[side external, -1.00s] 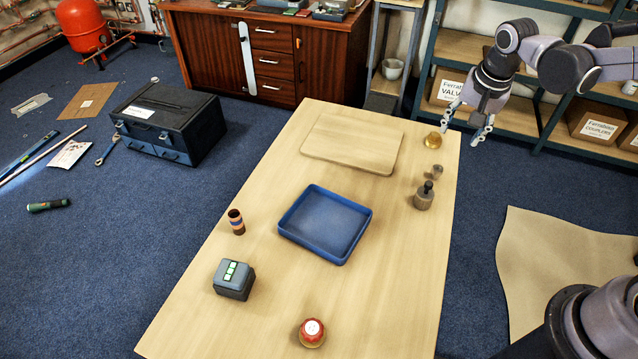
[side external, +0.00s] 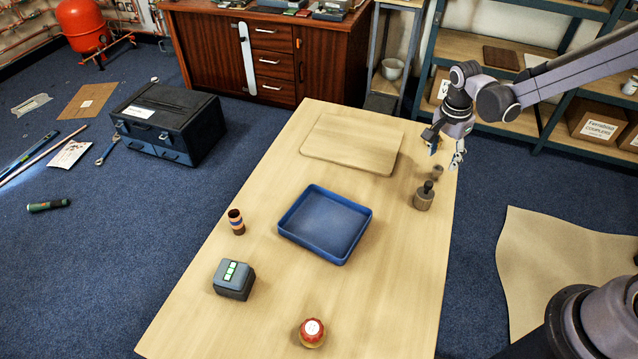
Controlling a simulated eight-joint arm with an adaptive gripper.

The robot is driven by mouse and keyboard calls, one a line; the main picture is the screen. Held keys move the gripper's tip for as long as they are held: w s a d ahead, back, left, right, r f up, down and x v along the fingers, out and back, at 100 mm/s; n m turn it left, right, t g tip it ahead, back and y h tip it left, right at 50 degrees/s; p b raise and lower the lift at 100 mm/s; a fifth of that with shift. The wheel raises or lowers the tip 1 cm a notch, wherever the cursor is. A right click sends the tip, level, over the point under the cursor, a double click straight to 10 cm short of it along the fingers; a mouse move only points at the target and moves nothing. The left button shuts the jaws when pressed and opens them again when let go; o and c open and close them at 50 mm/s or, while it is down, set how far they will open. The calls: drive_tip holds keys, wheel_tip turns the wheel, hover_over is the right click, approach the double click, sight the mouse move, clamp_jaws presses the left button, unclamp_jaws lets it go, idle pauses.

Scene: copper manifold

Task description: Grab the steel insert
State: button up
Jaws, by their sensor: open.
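My gripper (side external: 446,154) is open and empty, its fingers pointing down above the far right edge of the table. A small grey-brown cylindrical piece (side external: 438,172) stands on the table just below the fingers in the picture; it may be the steel insert, but it is too small to be sure. My gripper looks apart from it. Nearer the camera stands a larger grey-brown cylinder with a dark knob on top (side external: 424,197). The brass piece behind is mostly hidden by my gripper.
A blue tray (side external: 284,226), empty, lies mid-table. A wooden board (side external: 352,145) lies at the far end. The table's right edge is close.

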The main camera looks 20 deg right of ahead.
sight(438, 168)
drive_tip(key=shift+f, duration=2.75)
drive_tip(key=c, duration=1.1)
